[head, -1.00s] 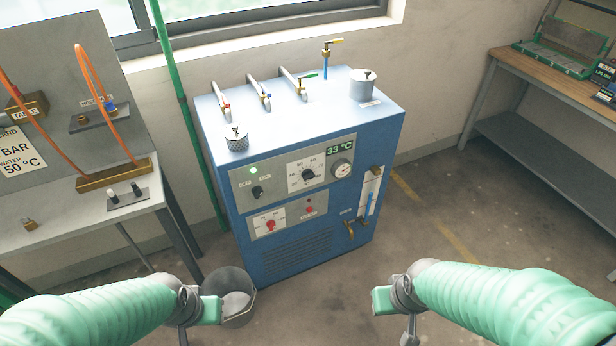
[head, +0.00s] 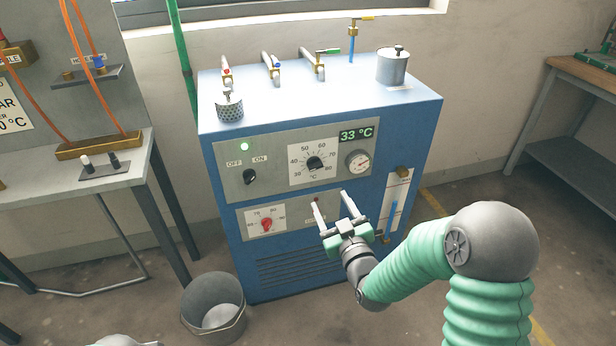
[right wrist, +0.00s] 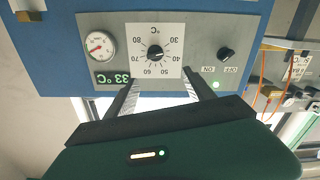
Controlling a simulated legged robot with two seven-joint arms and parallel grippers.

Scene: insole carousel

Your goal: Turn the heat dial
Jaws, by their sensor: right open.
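The heat dial is a black knob (head: 315,163) on a white plate marked from 30 to 80 °C, on the front panel of a blue machine. It also shows upside down in the right wrist view (right wrist: 155,52), ahead of the fingers. My right gripper (head: 332,199) is open and empty, in front of the machine below and slightly right of the dial, with its fingers pointing up toward the panel. The fingers look apart from the knob. The green display (head: 355,135) reads 33 °C. My left gripper is out of view.
A black OFF/ON switch (head: 250,177) with a lit green lamp is left of the dial. A gauge (head: 358,162) is to its right. A red knob (head: 266,225) sits on the lower panel. A grey bucket (head: 214,304) stands on the floor at the machine's lower left.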

